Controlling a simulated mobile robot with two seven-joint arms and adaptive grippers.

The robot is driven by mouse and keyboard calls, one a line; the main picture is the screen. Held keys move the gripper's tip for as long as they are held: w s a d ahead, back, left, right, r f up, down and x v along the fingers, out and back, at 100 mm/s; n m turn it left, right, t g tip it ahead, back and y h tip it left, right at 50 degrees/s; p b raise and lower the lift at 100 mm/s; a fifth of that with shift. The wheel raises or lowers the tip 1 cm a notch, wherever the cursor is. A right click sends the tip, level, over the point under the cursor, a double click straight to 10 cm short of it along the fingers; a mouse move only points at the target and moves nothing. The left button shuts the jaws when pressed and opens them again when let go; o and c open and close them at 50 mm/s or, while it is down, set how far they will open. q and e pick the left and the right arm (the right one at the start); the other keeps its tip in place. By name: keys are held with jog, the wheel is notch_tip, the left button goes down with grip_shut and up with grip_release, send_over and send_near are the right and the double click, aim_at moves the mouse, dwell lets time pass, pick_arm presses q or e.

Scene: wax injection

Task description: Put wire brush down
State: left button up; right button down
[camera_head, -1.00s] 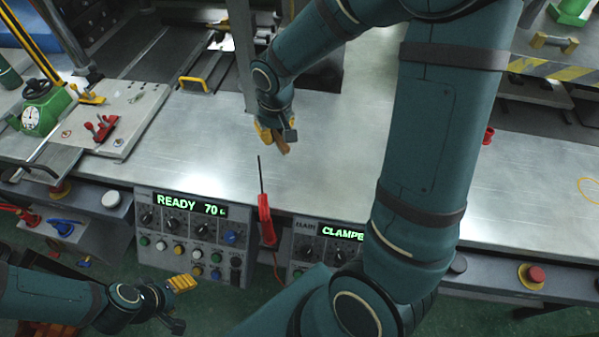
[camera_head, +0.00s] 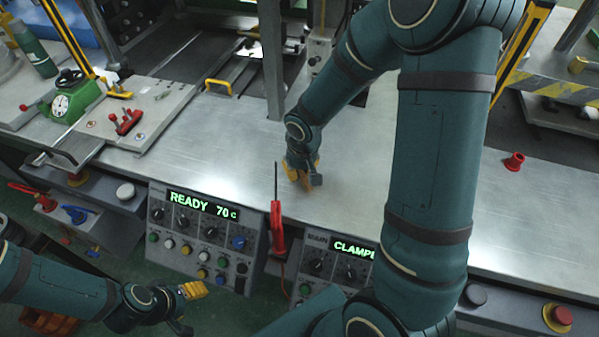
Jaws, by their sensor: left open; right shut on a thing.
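My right gripper (camera_head: 303,174) is low over the bare metal bench top (camera_head: 225,135), behind the red-handled tool. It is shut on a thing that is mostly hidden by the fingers. A small orange-brown piece at the fingertips may be the wire brush; I cannot tell whether it touches the bench. My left gripper (camera_head: 188,308) is open and empty, low at the front left, below the bench edge and in front of the control panel.
A red-handled tool (camera_head: 277,225) with a thin upright tip stands at the bench's front edge. Control boxes (camera_head: 200,240) hang below. A plate with red clamps (camera_head: 135,115) lies left. A red part (camera_head: 514,161) is at right. The bench between is clear.

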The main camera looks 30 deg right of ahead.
aim_at(302, 174)
jog(key=shift+f, duration=0.25)
jog(key=shift+f, duration=0.1)
jog(key=c, duration=1.1)
grip_release()
jog(key=shift+r, duration=0.3)
jog(key=shift+s+r+p, duration=0.3)
jog(key=shift+r+p, duration=0.2)
jog(key=shift+r, duration=1.45)
jog(key=shift+s+r+p, duration=0.3)
jog(key=shift+r+p, duration=0.25)
jog(key=shift+r, duration=1.4)
jog(key=shift+s+r+p, duration=0.3)
jog(key=shift+r+p, duration=0.2)
jog(key=shift+r, duration=1.45)
